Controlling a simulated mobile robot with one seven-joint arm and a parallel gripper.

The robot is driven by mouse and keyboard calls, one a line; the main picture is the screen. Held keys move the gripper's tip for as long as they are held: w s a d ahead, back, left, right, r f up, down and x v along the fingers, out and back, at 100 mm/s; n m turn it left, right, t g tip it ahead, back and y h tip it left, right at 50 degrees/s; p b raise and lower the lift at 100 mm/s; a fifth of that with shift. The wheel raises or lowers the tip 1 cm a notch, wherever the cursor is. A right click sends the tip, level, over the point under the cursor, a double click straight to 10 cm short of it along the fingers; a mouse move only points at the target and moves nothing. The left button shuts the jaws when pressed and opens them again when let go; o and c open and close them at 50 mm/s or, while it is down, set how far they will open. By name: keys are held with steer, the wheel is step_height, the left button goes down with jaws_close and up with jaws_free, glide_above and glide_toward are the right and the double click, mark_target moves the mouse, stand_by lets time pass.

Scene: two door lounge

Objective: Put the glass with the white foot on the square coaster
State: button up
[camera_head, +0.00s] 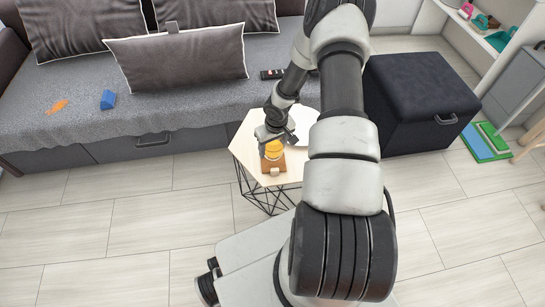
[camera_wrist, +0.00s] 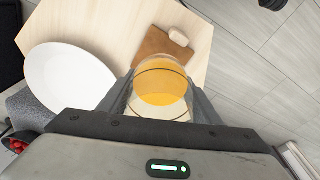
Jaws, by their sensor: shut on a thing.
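My gripper (camera_head: 272,140) is shut on a glass (camera_head: 273,150) with an orange drink in it. In the wrist view the glass (camera_wrist: 160,88) sits between the two fingers of my gripper (camera_wrist: 163,98). Its foot is hidden, so I cannot tell its colour. A brown square coaster (camera_wrist: 150,42) lies on the light wooden table just past the glass, partly covered by it. The coaster also shows below the glass in the head view (camera_head: 264,167). I cannot tell whether the glass touches the coaster.
A small cream-coloured object (camera_wrist: 178,38) lies on the coaster. A white plate (camera_wrist: 65,78) is on the hexagonal table (camera_wrist: 105,25) beside the glass. A grey sofa (camera_head: 190,90) stands behind the table and a dark ottoman (camera_head: 415,95) to its right.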

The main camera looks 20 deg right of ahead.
mark_target(273, 154)
steer(key=shift+f+b, duration=0.5)
steer(key=shift+f, duration=1.45)
steer(key=shift+f, duration=0.2)
steer(key=o, duration=1.1)
steer(key=shift+o, duration=0.2)
steer(key=shift+r, duration=0.1)
step_height(273, 154, up, 12)
steer(key=s+p, duration=0.1)
steer(key=p, duration=0.2)
steer(key=shift+s, duration=0.4)
steer(key=shift+d, duration=0.1)
